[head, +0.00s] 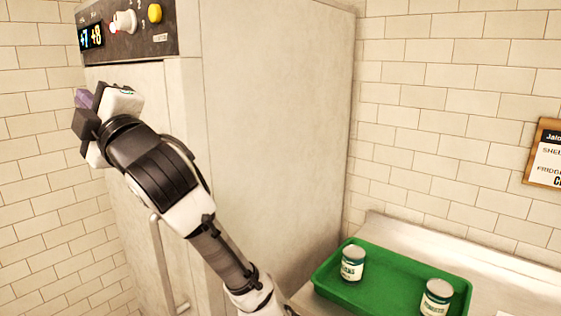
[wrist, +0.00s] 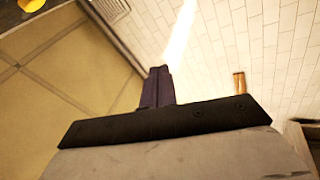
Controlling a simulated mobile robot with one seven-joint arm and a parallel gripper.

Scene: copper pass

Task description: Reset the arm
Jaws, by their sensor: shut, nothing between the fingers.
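My arm reaches up and to the left in the head view, in front of a tall pale cabinet (head: 275,130). My gripper (head: 84,98) is at its upper end, in front of the cabinet's upper front, below the control panel (head: 128,28). In the wrist view the purple fingers of my gripper (wrist: 158,86) are together, with nothing between them. The fingertips are small and partly hidden in the head view.
The panel has a display, a white knob and a yellow button (head: 155,13). A framed sign (head: 545,155) hangs on the tiled wall.

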